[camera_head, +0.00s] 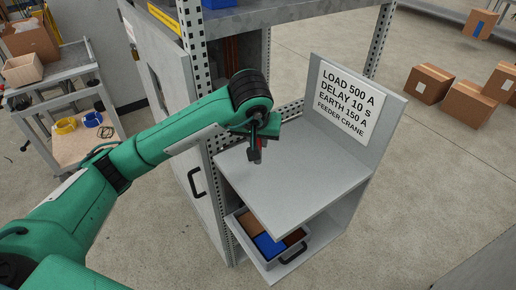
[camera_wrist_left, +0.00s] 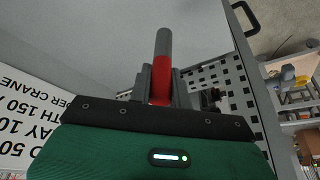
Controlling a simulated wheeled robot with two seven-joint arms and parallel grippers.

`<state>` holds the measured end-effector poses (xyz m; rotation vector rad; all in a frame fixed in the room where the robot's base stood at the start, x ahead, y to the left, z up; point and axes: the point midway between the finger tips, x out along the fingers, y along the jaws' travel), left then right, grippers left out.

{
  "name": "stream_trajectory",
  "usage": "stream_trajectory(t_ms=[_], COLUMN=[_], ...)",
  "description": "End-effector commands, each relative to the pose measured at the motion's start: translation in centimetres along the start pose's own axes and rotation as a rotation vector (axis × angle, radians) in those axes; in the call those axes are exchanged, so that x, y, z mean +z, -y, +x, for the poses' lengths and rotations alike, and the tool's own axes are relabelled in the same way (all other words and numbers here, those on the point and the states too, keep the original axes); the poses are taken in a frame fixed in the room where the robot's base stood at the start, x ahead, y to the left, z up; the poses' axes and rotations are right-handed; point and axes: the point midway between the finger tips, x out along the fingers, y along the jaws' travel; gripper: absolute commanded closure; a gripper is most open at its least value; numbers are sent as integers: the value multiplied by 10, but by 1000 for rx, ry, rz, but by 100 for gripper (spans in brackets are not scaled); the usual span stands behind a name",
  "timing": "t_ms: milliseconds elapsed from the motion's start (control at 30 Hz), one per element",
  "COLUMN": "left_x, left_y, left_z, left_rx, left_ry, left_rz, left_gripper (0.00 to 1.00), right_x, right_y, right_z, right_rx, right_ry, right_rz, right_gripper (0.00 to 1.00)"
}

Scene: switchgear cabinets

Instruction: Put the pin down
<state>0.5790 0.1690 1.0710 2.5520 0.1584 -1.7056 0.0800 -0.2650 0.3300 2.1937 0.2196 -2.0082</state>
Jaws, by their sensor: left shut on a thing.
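My left gripper (camera_head: 256,153) is above the grey top of a small stand (camera_head: 306,190), near its back left side. In the left wrist view it is shut on the pin (camera_wrist_left: 162,52), which has a grey rounded end and a red part between the fingers. The pin points away from the wrist. In the head view only a bit of red shows at the fingers, and I cannot tell whether the pin touches the top. My right gripper is not in view.
A sign (camera_head: 346,104) stands upright at the back of the stand. An open drawer (camera_head: 275,262) with coloured bins is below. A perforated post (camera_head: 203,120) and a grey cabinet door (camera_head: 170,110) are close to my left arm. The top's front and right are clear.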

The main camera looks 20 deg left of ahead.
Motion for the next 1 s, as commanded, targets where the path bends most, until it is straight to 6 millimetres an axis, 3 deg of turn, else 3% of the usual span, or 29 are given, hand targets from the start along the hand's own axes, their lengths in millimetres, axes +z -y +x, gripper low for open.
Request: stream_trajectory(t_ms=[200,400,867,900,1000], left_x=[7,15,18,17,17], left_y=[0,0,0,0,0], left_z=[14,35,43,41,41], left_rx=[0,1,1,1,1], left_ry=[2,1,-2,-1,-1], left_rz=[-1,0,1,1,1], left_gripper=[100,100,100,73,59], right_x=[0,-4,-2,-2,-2], right_y=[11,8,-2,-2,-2], right_z=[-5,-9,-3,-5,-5], right_rx=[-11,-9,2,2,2], right_ry=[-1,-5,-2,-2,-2], right_rz=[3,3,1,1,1], right_gripper=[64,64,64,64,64])
